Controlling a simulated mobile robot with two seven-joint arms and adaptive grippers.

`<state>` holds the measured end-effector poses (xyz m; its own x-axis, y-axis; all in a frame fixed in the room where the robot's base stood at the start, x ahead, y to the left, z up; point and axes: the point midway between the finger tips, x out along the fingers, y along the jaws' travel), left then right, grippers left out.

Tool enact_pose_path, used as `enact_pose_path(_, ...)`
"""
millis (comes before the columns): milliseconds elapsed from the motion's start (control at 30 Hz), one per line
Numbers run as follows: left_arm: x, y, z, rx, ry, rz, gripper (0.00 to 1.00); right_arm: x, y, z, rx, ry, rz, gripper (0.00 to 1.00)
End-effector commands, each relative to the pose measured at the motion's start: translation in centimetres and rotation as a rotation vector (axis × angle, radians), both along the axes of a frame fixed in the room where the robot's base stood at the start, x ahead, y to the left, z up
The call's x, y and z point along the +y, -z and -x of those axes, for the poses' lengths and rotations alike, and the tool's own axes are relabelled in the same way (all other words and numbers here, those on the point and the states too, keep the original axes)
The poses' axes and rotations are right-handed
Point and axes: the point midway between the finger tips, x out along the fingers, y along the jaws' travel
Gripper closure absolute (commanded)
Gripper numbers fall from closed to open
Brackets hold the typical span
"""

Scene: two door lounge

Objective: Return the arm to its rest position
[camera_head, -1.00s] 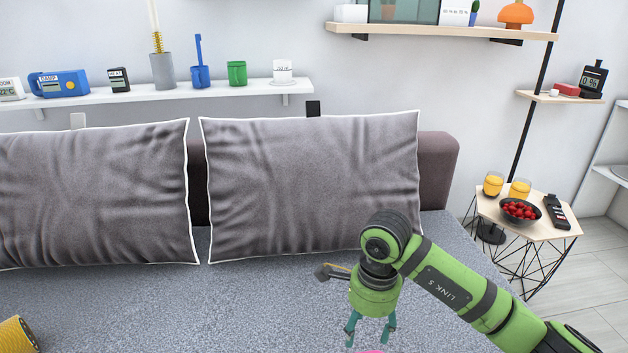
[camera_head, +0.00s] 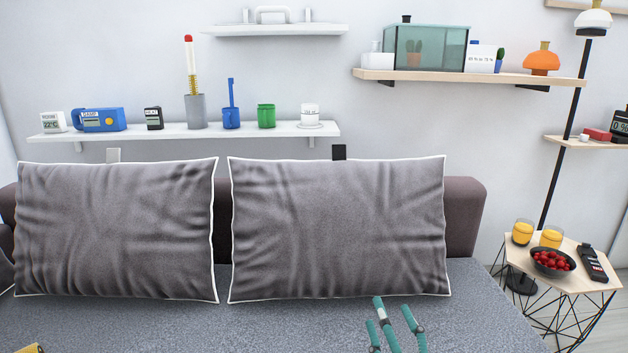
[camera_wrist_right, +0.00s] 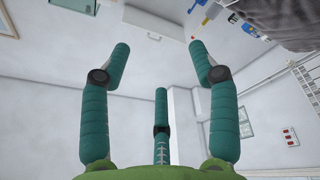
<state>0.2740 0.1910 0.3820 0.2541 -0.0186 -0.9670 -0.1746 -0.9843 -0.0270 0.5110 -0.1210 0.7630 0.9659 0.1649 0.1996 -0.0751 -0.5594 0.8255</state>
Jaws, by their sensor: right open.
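My right gripper (camera_head: 396,326) shows at the bottom edge of the head view, in front of the sofa seat. Its teal fingers point upward and stand apart, with nothing between them. In the right wrist view the open fingers (camera_wrist_right: 160,75) are spread and empty against a white wall or ceiling. The rest of the right arm is below the head view's edge. My left gripper is not in view.
A grey sofa (camera_head: 290,325) with two grey cushions (camera_head: 115,230) fills the front. To the right, a side table (camera_head: 590,284) holds a bowl of red fruit (camera_head: 552,261), two yellow glasses and a remote. Wall shelves (camera_head: 190,131) carry several items.

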Motion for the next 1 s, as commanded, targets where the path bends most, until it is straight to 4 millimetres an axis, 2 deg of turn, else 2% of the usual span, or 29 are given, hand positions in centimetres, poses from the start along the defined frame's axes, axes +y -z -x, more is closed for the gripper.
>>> enact_pose_path(33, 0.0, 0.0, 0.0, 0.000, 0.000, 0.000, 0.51, -2.0, 3.3, 0.7, 0.148, 0.066, -0.098, 0.39)
enact_pose_path(100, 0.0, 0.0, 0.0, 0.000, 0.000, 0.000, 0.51, -4.5, 7.9, 2.2, 0.349, 0.155, -0.223, 0.39)
enact_pose_path(200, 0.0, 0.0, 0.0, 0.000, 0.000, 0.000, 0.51, -6.7, 14.0, 5.8, 0.621, 0.269, -0.373, 0.39)
enact_pose_path(300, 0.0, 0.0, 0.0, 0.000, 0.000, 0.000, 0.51, -7.6, 18.4, 9.9, 0.841, 0.355, -0.480, 0.39)
enact_pose_path(400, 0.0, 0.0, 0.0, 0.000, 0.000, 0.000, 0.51, -8.0, 21.4, 13.7, 1.015, 0.421, -0.549, 0.39)
enact_pose_path(500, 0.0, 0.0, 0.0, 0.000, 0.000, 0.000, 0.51, -7.9, 23.5, 17.2, 1.161, 0.474, -0.603, 0.39)
enact_pose_path(733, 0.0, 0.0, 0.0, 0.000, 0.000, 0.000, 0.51, -7.4, 26.2, 24.9, 1.453, 0.575, -0.684, 0.39)
enact_pose_path(1000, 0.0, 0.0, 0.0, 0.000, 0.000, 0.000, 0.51, -7.2, 32.7, 23.9, 1.484, 0.588, -0.671, 0.39)
